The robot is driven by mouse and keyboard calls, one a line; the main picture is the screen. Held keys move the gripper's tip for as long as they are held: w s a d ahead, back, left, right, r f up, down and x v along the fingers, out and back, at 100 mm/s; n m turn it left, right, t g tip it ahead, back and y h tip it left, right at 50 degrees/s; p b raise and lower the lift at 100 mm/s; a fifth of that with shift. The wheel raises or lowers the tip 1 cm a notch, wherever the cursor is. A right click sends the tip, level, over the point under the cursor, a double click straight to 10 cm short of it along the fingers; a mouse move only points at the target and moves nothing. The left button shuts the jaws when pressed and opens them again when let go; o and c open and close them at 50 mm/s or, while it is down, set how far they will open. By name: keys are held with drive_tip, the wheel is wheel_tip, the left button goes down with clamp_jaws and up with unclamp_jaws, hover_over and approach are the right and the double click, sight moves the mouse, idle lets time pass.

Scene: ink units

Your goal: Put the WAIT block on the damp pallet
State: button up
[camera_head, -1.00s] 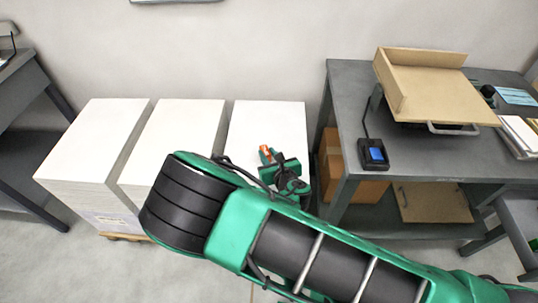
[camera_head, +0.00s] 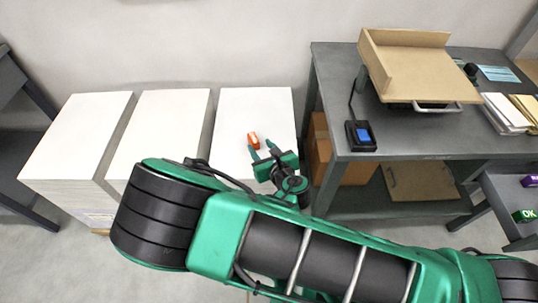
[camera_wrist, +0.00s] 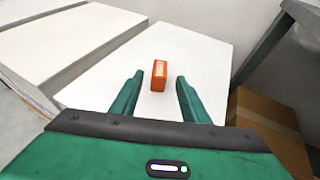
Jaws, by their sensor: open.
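An orange block (camera_head: 253,140) with pale lettering too small to read lies on top of the rightmost white stack (camera_head: 280,105). It also shows in the wrist view (camera_wrist: 159,75), lined up between the fingers. My gripper (camera_head: 261,148) is open above this stack, with its fingertips close to the block and nothing held. In the wrist view a clear gap shows between the block and each finger. Two more white stacks, the middle one (camera_head: 163,120) and the left one (camera_head: 80,135), stand beside it with bare tops. No label marks any stack as damp that I can read.
A grey table (camera_head: 420,140) at right carries a tan tray (camera_head: 415,70), a black device with a blue screen (camera_head: 361,135) and papers. A cardboard box (camera_head: 322,150) stands beneath it. A purple block (camera_head: 530,181) and a green OK block (camera_head: 525,215) sit far right.

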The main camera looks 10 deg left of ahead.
drive_tip(key=v, duration=0.6)
drive_tip(key=shift+s+d, duration=0.2)
idle(0.4)
